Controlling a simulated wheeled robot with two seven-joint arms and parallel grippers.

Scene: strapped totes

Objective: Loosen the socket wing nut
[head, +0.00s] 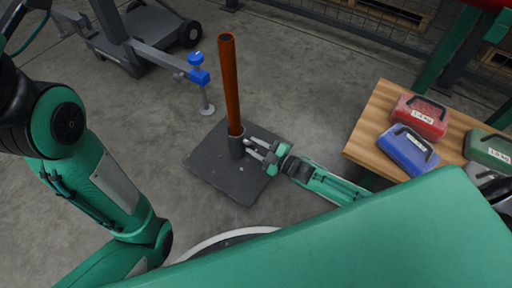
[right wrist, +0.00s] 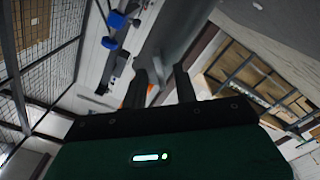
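A brown-orange pole (head: 231,85) stands upright in a dark socket (head: 237,147) on a square dark base plate (head: 210,168) on the floor. My right gripper (head: 252,147) reaches in from the right, with its two fingertips close to the socket's side. The fingers are apart. In the right wrist view, the fingers (right wrist: 161,84) point toward a grey tube-like surface, with a gap between them. I cannot make out the wing nut; the fingers may hide it. Contact cannot be told. My left arm shows at the left, but its gripper is out of view.
A wooden table (head: 366,140) at the right holds a red case (head: 420,117), a blue case (head: 408,150) and a green case (head: 488,147). A grey wheeled frame with a blue clamp (head: 199,76) stands behind the pole at the left. Floor around the plate is mostly clear.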

